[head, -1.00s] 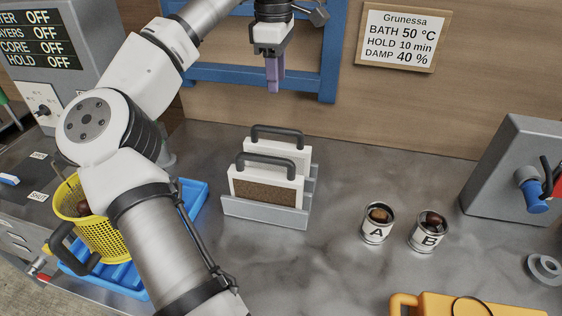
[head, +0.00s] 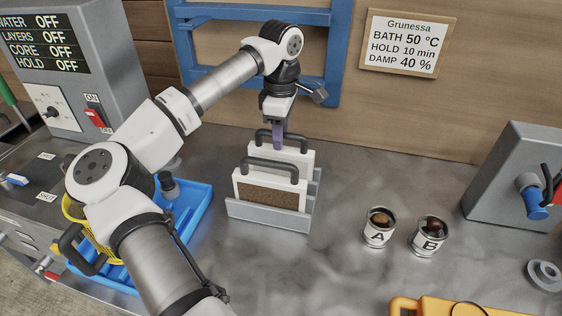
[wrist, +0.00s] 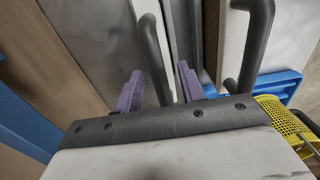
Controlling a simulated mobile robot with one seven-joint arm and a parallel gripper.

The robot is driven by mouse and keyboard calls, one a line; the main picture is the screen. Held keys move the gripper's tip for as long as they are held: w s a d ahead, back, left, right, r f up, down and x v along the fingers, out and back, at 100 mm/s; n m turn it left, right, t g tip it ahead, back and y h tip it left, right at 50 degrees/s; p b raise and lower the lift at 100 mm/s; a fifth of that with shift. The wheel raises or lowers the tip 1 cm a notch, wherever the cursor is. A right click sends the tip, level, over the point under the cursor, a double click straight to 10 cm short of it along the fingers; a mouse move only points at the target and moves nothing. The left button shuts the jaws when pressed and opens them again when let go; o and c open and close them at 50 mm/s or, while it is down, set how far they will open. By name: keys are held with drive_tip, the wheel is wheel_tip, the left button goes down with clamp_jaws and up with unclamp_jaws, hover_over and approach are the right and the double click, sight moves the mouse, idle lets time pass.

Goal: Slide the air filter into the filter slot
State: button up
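Two white-framed air filters with dark arched handles stand upright in a grey rack (head: 262,217). The front filter (head: 268,193) shows a brown face; the rear filter (head: 304,158) is mostly hidden behind it. My gripper (head: 277,142) points down at the rear filter's handle. In the wrist view its purple fingers (wrist: 160,88) are apart, with the rear filter's handle (wrist: 152,50) between them. I cannot tell if they touch it. The front filter's handle (wrist: 262,30) is right of the fingers there. I cannot make out a separate filter slot.
Cups A (head: 379,231) and B (head: 430,237) stand right of the rack. A blue tray (head: 196,200) and a yellow basket (head: 72,208) are left, partly behind my arm. A blue frame (head: 334,60) is on the back wall. The counter between rack and cups is clear.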

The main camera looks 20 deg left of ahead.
drive_tip(key=shift+f, duration=0.55)
clamp_jaws()
wheel_tip(320, 180, up, 20)
idle(0.6)
idle(0.3)
